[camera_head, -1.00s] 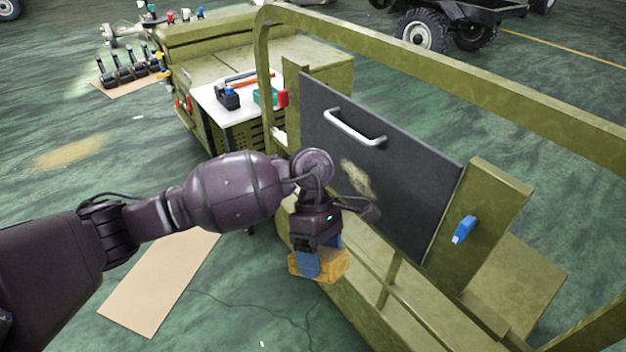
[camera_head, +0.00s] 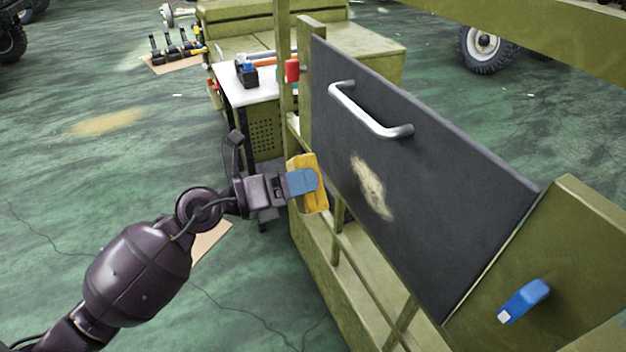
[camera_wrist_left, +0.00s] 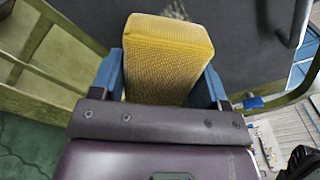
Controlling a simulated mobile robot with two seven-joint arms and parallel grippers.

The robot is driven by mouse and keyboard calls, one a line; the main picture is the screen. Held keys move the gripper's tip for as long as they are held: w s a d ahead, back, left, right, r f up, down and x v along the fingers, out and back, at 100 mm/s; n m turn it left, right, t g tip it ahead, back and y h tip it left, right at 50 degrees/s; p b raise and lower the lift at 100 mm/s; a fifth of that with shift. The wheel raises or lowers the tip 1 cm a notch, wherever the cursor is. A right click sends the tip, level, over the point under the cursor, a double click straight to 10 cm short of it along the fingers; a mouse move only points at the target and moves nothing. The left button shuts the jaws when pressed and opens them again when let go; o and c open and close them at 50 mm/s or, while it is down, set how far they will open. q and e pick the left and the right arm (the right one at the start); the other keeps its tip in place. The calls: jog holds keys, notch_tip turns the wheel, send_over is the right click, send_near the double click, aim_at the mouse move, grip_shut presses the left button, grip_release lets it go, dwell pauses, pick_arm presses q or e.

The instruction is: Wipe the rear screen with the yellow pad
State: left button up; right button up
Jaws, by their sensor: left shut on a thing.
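The rear screen (camera_head: 440,200) is a dark grey panel in an olive frame, with a metal handle (camera_head: 370,118) near its upper left. A pale tan smudge (camera_head: 371,187) marks its left-middle part. My left gripper (camera_head: 303,182) is shut on the yellow pad (camera_head: 312,200), just left of the panel's left edge. In the left wrist view the yellow pad (camera_wrist_left: 167,55) sits between the two blue fingers of the left gripper (camera_wrist_left: 165,85), with the dark panel behind it. I cannot tell whether the pad touches the panel. My right gripper is not in view.
The olive frame (camera_head: 320,270) runs below and around the panel. A blue clip (camera_head: 525,300) sits on the frame's right post. A white-topped bench (camera_head: 250,88) with tools stands behind at the left. The green floor (camera_head: 90,190) at the left is mostly clear.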

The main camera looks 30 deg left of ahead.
aim_at(350, 162)
pick_arm(q)
jog(key=shift+w+a+f+t, duration=0.2)
jog(key=shift+a+t, duration=0.1)
jog(key=shift+a, duration=0.15)
jog(key=shift+w+a+r, duration=0.1)
jog(key=shift+w+r, duration=0.15)
jog(key=shift+w, duration=0.05)
jog(key=shift+x, duration=2.75)
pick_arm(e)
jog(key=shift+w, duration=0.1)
pick_arm(q)
jog(key=shift+s, duration=0.1)
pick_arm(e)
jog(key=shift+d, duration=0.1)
pick_arm(q)
jog(key=shift+x, duration=1)
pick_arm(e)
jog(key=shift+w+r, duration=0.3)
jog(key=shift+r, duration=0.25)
